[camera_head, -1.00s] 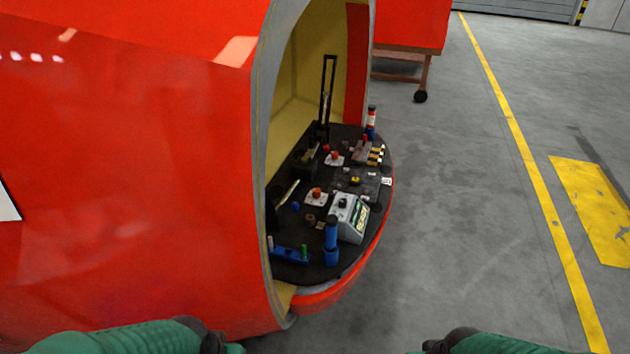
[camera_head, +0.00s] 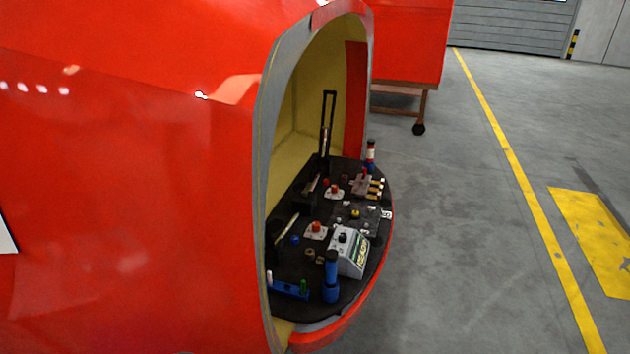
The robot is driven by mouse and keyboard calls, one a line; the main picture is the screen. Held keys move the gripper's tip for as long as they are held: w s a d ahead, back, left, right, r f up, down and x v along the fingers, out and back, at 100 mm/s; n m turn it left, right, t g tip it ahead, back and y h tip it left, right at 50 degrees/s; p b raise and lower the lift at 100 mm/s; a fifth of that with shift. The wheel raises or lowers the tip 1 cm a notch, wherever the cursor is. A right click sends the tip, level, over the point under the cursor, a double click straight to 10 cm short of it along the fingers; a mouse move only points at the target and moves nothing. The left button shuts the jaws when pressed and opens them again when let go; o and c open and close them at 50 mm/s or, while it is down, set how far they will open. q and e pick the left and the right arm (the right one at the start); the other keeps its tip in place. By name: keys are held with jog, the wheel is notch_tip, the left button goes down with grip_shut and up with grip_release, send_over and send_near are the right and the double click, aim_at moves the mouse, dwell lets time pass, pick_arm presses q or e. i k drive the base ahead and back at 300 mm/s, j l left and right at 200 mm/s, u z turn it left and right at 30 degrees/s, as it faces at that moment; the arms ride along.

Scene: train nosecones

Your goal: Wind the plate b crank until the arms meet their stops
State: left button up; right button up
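A dark work deck (camera_head: 345,290) sits in the open mouth of the red nosecone (camera_head: 140,220) and carries several small devices. I cannot tell which of them is the plate b crank. Two pale plates with red knobs (camera_head: 316,230) and (camera_head: 334,191) stand along its middle. A flat dark plate with a yellow knob (camera_head: 355,213) lies to their right. A tall black frame (camera_head: 328,125) rises at the back. Stops and arms are too small to make out. Neither of my grippers is in view.
A grey box with a sloped label face (camera_head: 350,254), a blue cylinder (camera_head: 330,278) and a blue bar (camera_head: 289,290) stand at the deck's near end. A second red body on a wheeled stand (camera_head: 410,98) is behind. Grey floor (camera_head: 450,240) is clear at right.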

aim_at(304, 192)
jog(key=i+l+z, duration=0.35)
jog(key=i, duration=0.6)
jog(key=i+z, duration=0.35)
jog(key=i, duration=0.55)
jog(key=i+l+u, duration=0.15)
jog(key=i+u, duration=0.25)
jog(key=i, duration=0.25)
jog(key=i+l+u, duration=0.35)
jog(key=i, duration=0.25)
jog(key=i+l+u, duration=0.4)
jog(key=i+l, duration=0.05)
jog(key=i, duration=0.1)
